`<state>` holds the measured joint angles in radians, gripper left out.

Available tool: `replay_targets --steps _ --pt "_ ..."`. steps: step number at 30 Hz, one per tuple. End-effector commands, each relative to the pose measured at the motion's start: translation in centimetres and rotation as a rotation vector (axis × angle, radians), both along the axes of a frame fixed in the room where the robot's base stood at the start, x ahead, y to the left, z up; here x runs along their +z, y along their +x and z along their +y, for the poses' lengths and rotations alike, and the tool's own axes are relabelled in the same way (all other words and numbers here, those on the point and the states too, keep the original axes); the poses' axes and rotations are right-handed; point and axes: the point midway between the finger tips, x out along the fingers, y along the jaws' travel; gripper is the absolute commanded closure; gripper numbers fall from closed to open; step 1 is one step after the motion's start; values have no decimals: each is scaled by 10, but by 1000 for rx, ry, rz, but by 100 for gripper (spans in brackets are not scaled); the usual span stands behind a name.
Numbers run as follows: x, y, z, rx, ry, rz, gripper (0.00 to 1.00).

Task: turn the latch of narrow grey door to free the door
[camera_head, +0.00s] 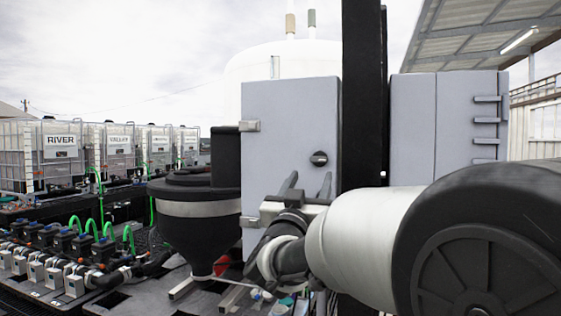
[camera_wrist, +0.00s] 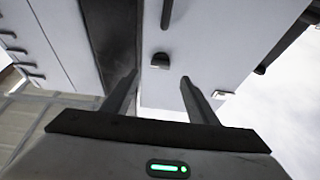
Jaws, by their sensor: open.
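The narrow grey door (camera_head: 285,115) is a tall flat panel, left of the black post in the head view. It looks shut. Its latch (camera_head: 319,158) is a small dark round knob near the door's right edge. In the wrist view, the latch (camera_wrist: 160,61) lies ahead of my fingertips, roughly between them. My gripper (camera_head: 308,181) is in front of the door, a little below the latch in the head view. The gripper (camera_wrist: 159,78) is open and empty, with a visible gap to the latch. My arm hides the door's lower right part.
A black vertical post (camera_head: 364,100) stands right of the door, with another grey cabinet (camera_head: 415,120) beyond it. A dark hopper (camera_head: 200,225) stands close on the left. Pumps, green hoses and white totes (camera_head: 60,158) fill the far left.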

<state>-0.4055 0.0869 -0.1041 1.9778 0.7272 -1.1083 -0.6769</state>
Motion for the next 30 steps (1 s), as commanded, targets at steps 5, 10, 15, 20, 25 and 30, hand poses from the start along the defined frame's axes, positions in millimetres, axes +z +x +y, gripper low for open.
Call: replay_targets --steps 5,10,15,20,25,30 --pt "17 34 -14 -2 0 0 47" --pt "27 57 -24 -1 0 0 47" --pt "31 69 -29 -1 0 0 47" --pt "32 71 -30 0 0 1 47" --pt "32 71 -30 0 0 0 47" --pt "32 71 -29 0 0 0 76"
